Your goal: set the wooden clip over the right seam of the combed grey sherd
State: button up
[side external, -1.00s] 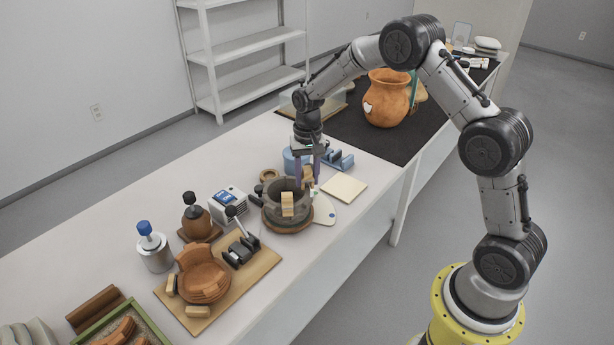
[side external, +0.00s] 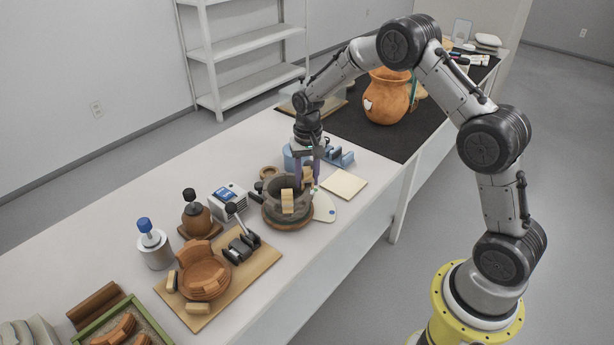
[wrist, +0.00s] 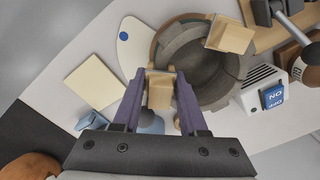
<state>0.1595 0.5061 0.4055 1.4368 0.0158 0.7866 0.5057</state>
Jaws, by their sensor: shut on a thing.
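The grey vessel (side external: 272,212) stands on a round brown base, and its open rim also shows in the wrist view (wrist: 165,40). One wooden clip (side external: 288,204) sits over its front wall and also shows in the wrist view (wrist: 230,38). My gripper (wrist: 160,82) is shut on a second wooden clip (wrist: 160,95), at the vessel's right rim in the side view (side external: 308,175). I cannot tell whether this clip touches the wall. The combing on the grey sherd and its right seam are too small or hidden to make out.
A white palette-shaped piece (side external: 325,209) and a cream square (side external: 343,184) lie right of the vessel. A blue holder (side external: 341,158) stands behind. A wooden board (side external: 225,296) with a brown bowl and a black clamp (side external: 241,249) is to the front left.

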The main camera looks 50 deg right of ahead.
aim_at(307, 170)
dwell(0.3)
jog(key=o, duration=0.9)
jog(key=shift+r, duration=2.25)
